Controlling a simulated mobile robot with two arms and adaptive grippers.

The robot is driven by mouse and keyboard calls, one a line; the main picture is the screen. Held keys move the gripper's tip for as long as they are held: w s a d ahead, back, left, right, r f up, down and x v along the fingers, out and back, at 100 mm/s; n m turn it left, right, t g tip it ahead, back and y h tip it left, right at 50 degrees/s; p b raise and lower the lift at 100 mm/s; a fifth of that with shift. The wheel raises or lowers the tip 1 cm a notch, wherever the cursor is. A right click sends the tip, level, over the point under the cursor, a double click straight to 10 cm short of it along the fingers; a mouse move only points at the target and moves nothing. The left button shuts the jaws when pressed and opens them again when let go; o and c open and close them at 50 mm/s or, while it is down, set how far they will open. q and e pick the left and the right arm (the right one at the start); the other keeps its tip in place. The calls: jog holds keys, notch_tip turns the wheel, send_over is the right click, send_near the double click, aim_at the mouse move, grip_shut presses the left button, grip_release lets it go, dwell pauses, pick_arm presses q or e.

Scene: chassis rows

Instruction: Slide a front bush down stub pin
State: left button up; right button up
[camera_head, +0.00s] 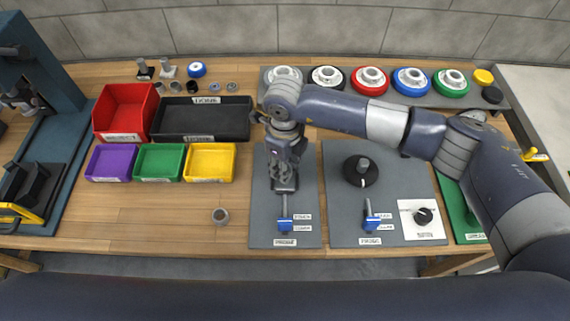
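My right gripper (284,184) points down over the left grey plate (305,190), whose upper middle is hidden by the gripper and arm. I cannot tell whether its fingers hold anything. A pin with a blue block (284,225) is at the front of this plate, just in front of the gripper. A similar pin with a blue block (371,223) is on the right grey plate (340,210). My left gripper does not show.
Red (122,137), black (203,137), purple (110,178), green (160,178) and yellow (210,178) bins stand left. A black round part with a post (360,170) and a knob panel (422,218) are right. Several coloured wheels line the back. A blue press (50,70) stands far left.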

jog(key=shift+f, duration=0.15)
jog(key=o, duration=1.2)
notch_tip(320, 180, up, 12)
jog(key=shift+s, duration=0.1)
